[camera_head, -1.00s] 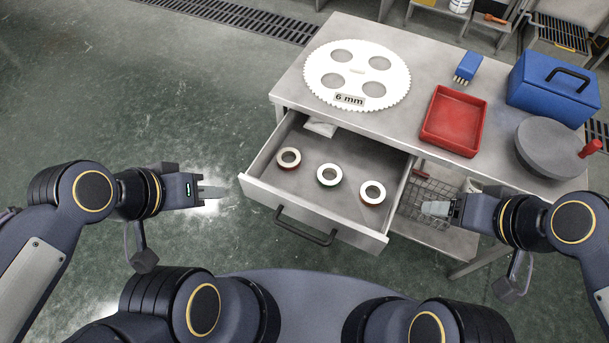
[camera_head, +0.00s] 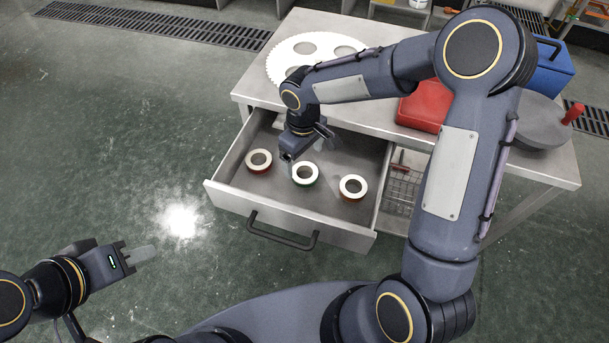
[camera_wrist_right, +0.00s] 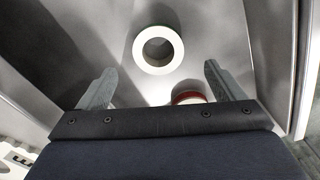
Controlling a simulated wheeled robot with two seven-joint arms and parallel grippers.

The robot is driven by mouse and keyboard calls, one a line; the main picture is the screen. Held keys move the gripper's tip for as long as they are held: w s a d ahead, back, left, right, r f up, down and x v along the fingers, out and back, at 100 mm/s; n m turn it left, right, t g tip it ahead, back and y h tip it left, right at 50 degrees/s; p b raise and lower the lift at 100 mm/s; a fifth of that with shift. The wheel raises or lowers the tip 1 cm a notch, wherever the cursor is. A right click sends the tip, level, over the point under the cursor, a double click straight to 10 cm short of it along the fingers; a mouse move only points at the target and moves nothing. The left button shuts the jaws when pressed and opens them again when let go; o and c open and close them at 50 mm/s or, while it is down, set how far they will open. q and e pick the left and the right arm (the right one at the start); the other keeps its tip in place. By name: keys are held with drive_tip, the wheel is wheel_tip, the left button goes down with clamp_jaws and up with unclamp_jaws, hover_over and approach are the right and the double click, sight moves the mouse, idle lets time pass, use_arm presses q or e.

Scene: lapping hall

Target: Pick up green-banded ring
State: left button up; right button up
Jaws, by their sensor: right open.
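My right gripper (camera_head: 290,162) reaches down into the drawer, just beside the green-banded ring's upper left. In the right wrist view its fingers (camera_wrist_right: 160,70) are spread and empty. A pale ring (camera_wrist_right: 158,50) with a faint green edge lies ahead between them. A red-banded ring (camera_wrist_right: 188,97) is partly hidden by the gripper there. My left gripper (camera_head: 140,255) is away from the drawer, over the floor; its opening is unclear.
The drawer (camera_head: 345,236) has raised walls around the rings. My right arm covers part of the table. On the table are a white toothed disc (camera_head: 300,45), a red tray (camera_head: 422,106), a blue box (camera_head: 552,68) and a grey round plate (camera_head: 535,122).

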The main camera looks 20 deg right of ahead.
sight(305, 177)
drive_tip(key=f, duration=0.6)
drive_tip(key=shift+d, duration=0.2)
drive_tip(key=shift+r, duration=0.1)
drive_tip(key=c, duration=1.1)
drive_tip(key=shift+c, duration=0.7)
drive_tip(key=shift+r, duration=0.1)
